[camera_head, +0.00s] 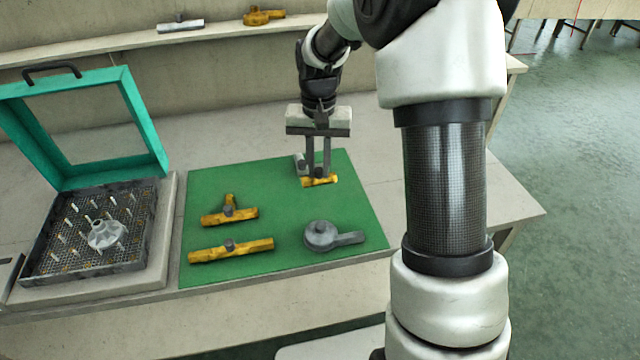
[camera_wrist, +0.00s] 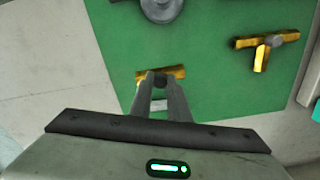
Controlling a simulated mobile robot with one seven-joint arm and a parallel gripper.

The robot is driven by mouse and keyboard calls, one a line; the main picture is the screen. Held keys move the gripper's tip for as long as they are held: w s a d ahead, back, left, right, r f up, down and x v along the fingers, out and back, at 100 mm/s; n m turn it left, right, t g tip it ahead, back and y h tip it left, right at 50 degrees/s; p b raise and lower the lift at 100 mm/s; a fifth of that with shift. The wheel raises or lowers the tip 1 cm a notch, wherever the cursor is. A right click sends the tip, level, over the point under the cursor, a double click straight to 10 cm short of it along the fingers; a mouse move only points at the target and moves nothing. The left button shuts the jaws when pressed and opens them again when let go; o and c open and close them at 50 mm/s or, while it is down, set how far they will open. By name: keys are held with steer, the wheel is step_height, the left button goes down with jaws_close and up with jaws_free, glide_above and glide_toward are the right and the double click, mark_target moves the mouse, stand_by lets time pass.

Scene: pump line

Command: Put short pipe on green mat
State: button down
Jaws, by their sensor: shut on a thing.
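The short pipe (camera_head: 319,181) is yellow with a dark knob on top. It is at the far right part of the green mat (camera_head: 270,180). My gripper (camera_head: 318,174) points down over the mat, shut on the knob of the short pipe. In the wrist view the short pipe (camera_wrist: 174,73) lies across my fingertips (camera_wrist: 160,82), over the mat (camera_wrist: 215,95) near its edge. I cannot tell whether the pipe touches the mat. A small pale grey piece (camera_head: 300,162) shows just behind my fingers, partly hidden.
Also on the mat are a yellow tee (camera_head: 229,213), a longer yellow pipe (camera_head: 231,251) and a grey round part with a handle (camera_head: 330,236). Left stands a box with an open green lid (camera_head: 150,130). A shelf (camera_head: 110,41) behind holds two fittings. Bare table lies right of the mat.

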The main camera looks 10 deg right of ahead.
mark_target(319, 181)
steer(key=shift+f+b, duration=0.45)
steer(key=shift+f, duration=1.95)
steer(key=shift+f, duration=0.1)
steer(key=c, duration=1.7)
jaws_free()
steer(key=shift+o, duration=0.2)
